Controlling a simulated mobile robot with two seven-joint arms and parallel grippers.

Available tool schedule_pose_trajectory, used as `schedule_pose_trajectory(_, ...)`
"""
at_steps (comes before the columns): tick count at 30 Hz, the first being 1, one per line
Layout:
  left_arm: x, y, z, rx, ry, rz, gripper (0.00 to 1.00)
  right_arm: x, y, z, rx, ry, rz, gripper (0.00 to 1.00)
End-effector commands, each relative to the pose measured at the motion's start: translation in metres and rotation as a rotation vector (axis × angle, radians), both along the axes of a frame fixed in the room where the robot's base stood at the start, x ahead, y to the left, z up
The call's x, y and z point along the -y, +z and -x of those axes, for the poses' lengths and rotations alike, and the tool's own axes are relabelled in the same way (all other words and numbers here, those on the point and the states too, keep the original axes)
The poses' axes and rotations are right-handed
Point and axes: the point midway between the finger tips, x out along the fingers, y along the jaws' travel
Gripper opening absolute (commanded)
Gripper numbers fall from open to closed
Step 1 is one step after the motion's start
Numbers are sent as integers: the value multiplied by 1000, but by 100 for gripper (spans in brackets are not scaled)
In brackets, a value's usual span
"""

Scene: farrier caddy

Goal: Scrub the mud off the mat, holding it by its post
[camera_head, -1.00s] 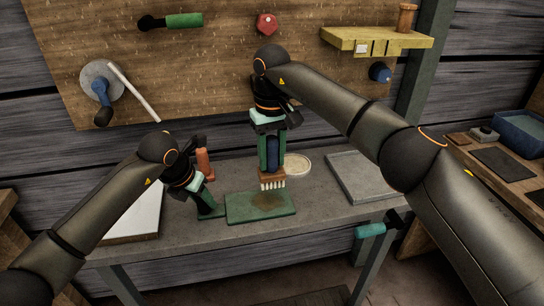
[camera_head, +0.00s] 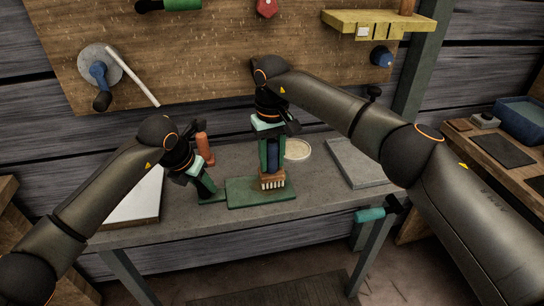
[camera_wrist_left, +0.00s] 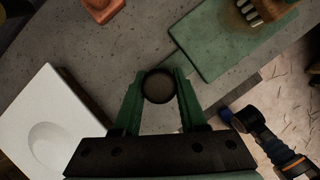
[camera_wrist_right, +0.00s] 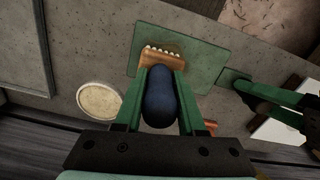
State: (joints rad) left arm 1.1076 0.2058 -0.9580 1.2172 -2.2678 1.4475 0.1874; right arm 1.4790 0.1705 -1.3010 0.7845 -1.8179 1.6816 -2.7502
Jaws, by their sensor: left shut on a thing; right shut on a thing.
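The green mat (camera_head: 245,197) lies flat on the grey workbench. A small green tab at its left carries the post, whose round dark top (camera_wrist_left: 158,86) shows in the left wrist view. My left gripper (camera_head: 206,190) is shut on the post. My right gripper (camera_head: 271,165) is shut on the blue handle (camera_wrist_right: 160,97) of an upright brush. The brush's wooden block (camera_head: 271,177) and pale bristles (camera_head: 273,185) are down at the mat, apparently touching it.
A round pale dish (camera_head: 297,149) stands behind the brush, and a grey tray (camera_head: 356,165) lies to the right. An orange object (camera_head: 204,147) stands behind my left gripper. A white board (camera_head: 133,205) lies at the left. The bench's front edge is close to the mat.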

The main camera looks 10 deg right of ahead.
Motion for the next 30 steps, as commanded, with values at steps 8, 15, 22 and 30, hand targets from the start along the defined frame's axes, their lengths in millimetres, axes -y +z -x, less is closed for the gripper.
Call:
schedule_pose_trajectory(8,-1,-7,3,-13,-1,-7,0,0,0,0,1,0,0,0)
schedule_pose_trajectory(15,-1,-7,3,-13,-1,-7,0,0,-3,0,0,0,0,0)
schedule_pose_trajectory(22,-1,-7,3,-13,-1,-7,0,0,-6,0,0,0,0,0)
schedule_pose_trajectory(30,-1,-7,3,-13,-1,-7,0,0,-10,0,1,0,-1,0)
